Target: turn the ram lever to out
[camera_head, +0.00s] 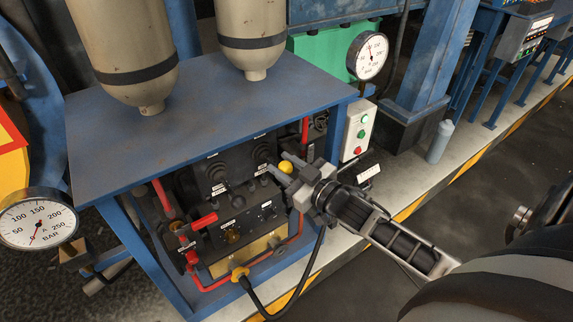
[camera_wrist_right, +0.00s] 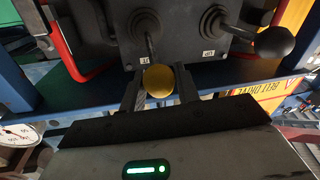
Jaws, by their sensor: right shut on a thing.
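A lever with a yellow ball knob (camera_head: 285,167) stands out from the dark control panel (camera_head: 212,180) under the blue bench. In the right wrist view the yellow knob (camera_wrist_right: 158,80) sits between the two fingers, with its thin dark stem running up to a round boot on the panel. My right gripper (camera_head: 283,166) is shut on this knob. A second lever with a black ball knob (camera_wrist_right: 273,42) is beside it, apart from the gripper. The small labels at the lever bases are too small to read surely. My left gripper is not in view.
The blue bench top (camera_head: 215,105) overhangs the panel, with two beige tanks (camera_head: 125,50) above. Red pipes (camera_head: 165,197) and a red handle (camera_head: 204,220) are around the panel. A white button box (camera_head: 357,130) stands close to the right. A black hose hangs below.

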